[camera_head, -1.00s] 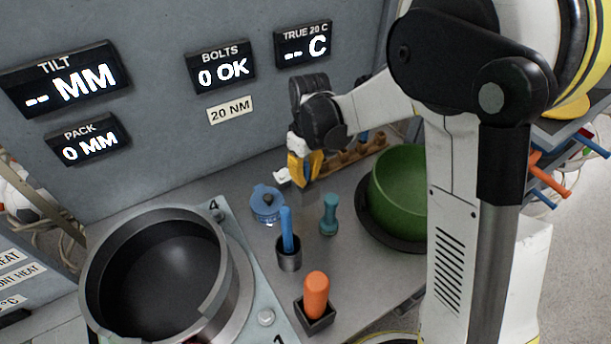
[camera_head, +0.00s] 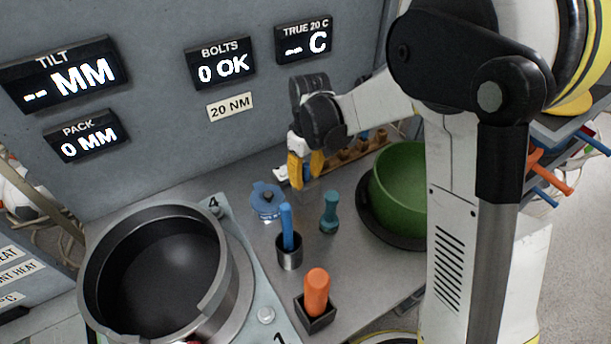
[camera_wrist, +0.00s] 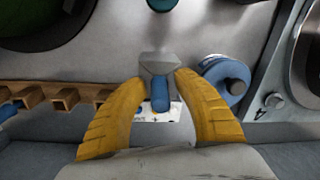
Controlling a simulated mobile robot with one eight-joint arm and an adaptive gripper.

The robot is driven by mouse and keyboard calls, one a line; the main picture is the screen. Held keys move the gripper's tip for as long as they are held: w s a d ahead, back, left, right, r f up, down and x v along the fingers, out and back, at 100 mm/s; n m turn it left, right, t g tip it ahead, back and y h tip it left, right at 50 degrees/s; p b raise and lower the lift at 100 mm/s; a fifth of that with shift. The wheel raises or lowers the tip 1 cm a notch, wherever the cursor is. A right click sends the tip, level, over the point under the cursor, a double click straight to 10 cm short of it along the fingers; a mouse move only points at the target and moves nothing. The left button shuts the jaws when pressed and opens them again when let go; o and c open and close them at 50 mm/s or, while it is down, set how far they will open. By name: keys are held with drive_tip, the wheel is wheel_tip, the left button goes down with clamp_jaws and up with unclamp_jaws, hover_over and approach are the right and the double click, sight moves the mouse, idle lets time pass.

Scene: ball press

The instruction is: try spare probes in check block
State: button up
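My gripper (camera_head: 306,179) has two yellow fingers. It hangs low over the back of the bench, near the wall. In the wrist view the fingers stand apart, and a short blue cylinder (camera_wrist: 160,93), perhaps a probe handle, shows between the tips (camera_wrist: 161,82) with gaps at its sides. A grey, wedge-like piece (camera_wrist: 158,62) adjoins it; I cannot tell whether this is the check block. A brown socketed rack (camera_head: 350,155) holds blue-topped pieces to the right of the gripper. Another blue probe-like stick (camera_head: 287,228) stands in a dark cup (camera_head: 290,257).
A blue lidded pot (camera_head: 266,201), a teal peg (camera_head: 329,212) and an orange handle (camera_head: 316,290) in a black holder stand in front. A green bowl (camera_head: 400,180) is at right, a large dark ring pot (camera_head: 215,310) at left.

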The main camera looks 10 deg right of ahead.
drive_tip(key=r, duration=1.2)
drive_tip(key=shift+w+d, duration=0.15)
drive_tip(key=shift+d, duration=0.1)
